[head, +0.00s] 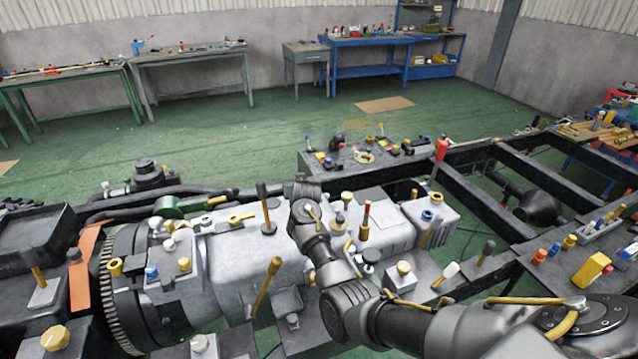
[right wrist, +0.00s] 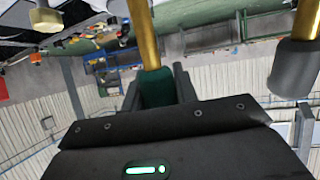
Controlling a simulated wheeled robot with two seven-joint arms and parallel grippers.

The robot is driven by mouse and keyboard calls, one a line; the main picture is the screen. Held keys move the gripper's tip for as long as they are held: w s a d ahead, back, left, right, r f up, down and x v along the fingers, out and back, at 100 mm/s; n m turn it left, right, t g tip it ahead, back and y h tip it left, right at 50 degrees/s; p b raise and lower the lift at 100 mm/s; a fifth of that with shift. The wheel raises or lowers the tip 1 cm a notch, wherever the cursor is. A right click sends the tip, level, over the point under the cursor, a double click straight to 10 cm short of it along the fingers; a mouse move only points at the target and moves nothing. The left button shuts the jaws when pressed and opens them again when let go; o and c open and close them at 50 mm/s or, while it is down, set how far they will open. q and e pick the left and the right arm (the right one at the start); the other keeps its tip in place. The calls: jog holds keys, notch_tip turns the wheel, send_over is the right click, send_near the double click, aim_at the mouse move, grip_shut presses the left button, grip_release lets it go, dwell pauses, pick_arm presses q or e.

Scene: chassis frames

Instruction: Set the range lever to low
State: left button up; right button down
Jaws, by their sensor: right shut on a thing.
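A lever with a yellow rod and a dark green handle (right wrist: 157,90) stands between the fingers of my right gripper (right wrist: 158,82) in the right wrist view. The gripper is shut on the green handle. In the head view my right arm reaches over the grey gearbox housing (head: 235,255), and its wrist hides most of this lever. A lever with a black knob (head: 264,196) stands just left of it; a grey-knobbed lever (right wrist: 294,68) shows at the right in the right wrist view. No label shows which lever is the range lever. My left gripper is out of view.
A red-topped lever (head: 366,216) stands close right of my right wrist, and a tilted yellow lever (head: 266,285) stands in front. Black chassis rails (head: 480,205) run to the right. The green floor (head: 240,140) beyond is mostly clear.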

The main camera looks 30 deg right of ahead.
jog(key=shift+w+d+f+g+y, duration=0.1)
jog(key=shift+w+f+g+y, duration=0.1)
jog(key=shift+w+g, duration=0.35)
jog(key=shift+w+d+f+g+y, duration=0.1)
jog(key=shift+w+f+g, duration=0.05)
jog(key=shift+w+g, duration=0.35)
jog(key=c, duration=1.5)
grip_release()
jog(key=o, duration=0.4)
jog(key=shift+w+f, duration=0.15)
